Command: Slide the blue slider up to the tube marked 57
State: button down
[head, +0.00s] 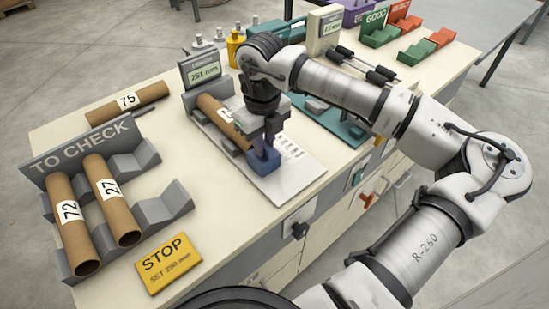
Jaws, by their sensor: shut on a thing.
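The blue slider (264,160) stands on the light plate of a measuring device (288,178) near the middle of the table. My gripper (270,138) points down from above and is shut on the upper part of the slider. A brown cardboard tube (222,120) lies on the same device, to the left of the slider. Its white label is partly hidden by my gripper, so I cannot read the number. I cannot tell whether the slider touches the tube end. A grey display (205,72) stands at the back of the device.
The grey TO CHECK rack (84,150) holds tubes marked 72 (72,212) and 27 (110,190). Tube 75 (127,101) lies behind it. A yellow STOP sign (168,262) lies in front. Green GOOD (378,33) and red REJECT (402,20) holders stand at the back right.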

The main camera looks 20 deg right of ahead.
jog(key=shift+w+a, duration=0.1)
jog(key=shift+w, duration=0.15)
jog(key=c, duration=1.4)
grip_release()
jog(key=shift+w, duration=0.1)
jog(key=shift+o, duration=0.2)
notch_tip(320, 180, up, 14)
jog(key=b, duration=0.2)
